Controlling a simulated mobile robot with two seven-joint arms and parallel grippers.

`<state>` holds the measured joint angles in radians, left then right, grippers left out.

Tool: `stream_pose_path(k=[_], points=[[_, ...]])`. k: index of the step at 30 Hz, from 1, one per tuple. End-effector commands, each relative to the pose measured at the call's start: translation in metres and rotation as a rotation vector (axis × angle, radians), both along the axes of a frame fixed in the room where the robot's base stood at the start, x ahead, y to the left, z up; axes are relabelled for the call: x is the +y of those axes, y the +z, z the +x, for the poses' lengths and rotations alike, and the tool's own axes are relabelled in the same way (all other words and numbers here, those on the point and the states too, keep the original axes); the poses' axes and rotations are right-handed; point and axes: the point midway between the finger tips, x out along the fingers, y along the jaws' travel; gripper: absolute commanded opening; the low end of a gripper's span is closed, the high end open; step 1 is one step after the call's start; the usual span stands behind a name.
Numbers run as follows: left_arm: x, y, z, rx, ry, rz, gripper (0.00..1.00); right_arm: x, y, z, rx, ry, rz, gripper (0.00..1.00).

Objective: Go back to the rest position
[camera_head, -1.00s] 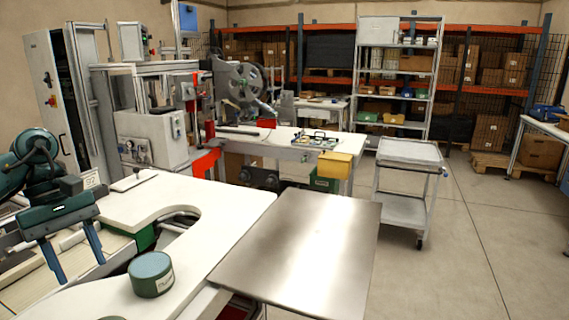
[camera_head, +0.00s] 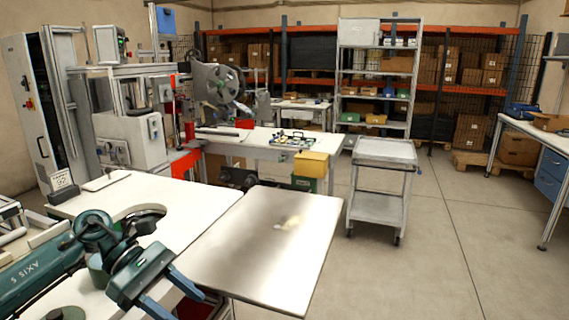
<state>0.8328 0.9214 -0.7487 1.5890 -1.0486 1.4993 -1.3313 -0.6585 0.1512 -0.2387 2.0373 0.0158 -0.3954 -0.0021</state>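My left arm comes in from the left edge, low over the white table (camera_head: 100,197). My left gripper (camera_head: 178,300) is open, its two blue fingers spread apart with nothing seen between them, near the table's front edge. Another green round thing (camera_head: 67,314) shows at the bottom edge, cut off by the frame. My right gripper is not in view.
A bare metal plate (camera_head: 250,250) adjoins the white table, right of my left gripper. A grey cart (camera_head: 385,150) stands beyond it. A workbench (camera_head: 270,146) with a yellow bin (camera_head: 310,164) stands behind. The floor at right is clear.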

Motion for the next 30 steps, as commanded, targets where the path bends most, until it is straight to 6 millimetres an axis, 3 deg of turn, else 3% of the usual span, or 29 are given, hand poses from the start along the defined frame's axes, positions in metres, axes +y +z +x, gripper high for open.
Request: stream_pose_path(k=[1,3,6,9,11,14,17,20,21,25,30], points=[[-0.035,-0.01,-0.008,0.101,0.059,-0.124,0.47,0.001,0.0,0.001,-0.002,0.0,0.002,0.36],[-0.073,-0.012,-0.013,0.266,0.176,-0.298,0.47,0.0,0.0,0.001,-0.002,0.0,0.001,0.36],[-0.112,-0.01,-0.016,0.56,0.36,-0.54,0.47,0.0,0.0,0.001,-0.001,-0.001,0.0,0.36],[-0.129,-0.014,-0.011,0.906,0.556,-0.765,0.47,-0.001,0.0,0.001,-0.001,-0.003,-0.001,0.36],[-0.131,-0.022,-0.008,1.134,0.678,-0.892,0.47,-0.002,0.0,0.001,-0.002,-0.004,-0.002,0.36],[-0.121,-0.05,-0.003,1.538,0.883,-1.09,0.47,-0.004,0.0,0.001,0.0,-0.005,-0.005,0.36],[-0.102,-0.096,-0.011,1.963,1.091,-1.275,0.47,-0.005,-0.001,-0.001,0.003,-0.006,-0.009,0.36],[-0.082,-0.154,-0.036,2.382,1.296,-1.45,0.47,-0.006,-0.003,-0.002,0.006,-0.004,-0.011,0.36],[-0.076,-0.177,-0.051,-2.358,-1.277,1.408,0.47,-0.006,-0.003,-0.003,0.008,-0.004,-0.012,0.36],[-0.063,-0.229,-0.099,-2.038,-1.091,1.178,0.47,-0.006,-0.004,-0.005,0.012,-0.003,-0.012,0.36],[-0.058,-0.259,-0.137,-1.828,-0.979,1.046,0.47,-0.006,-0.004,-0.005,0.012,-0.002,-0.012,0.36]])
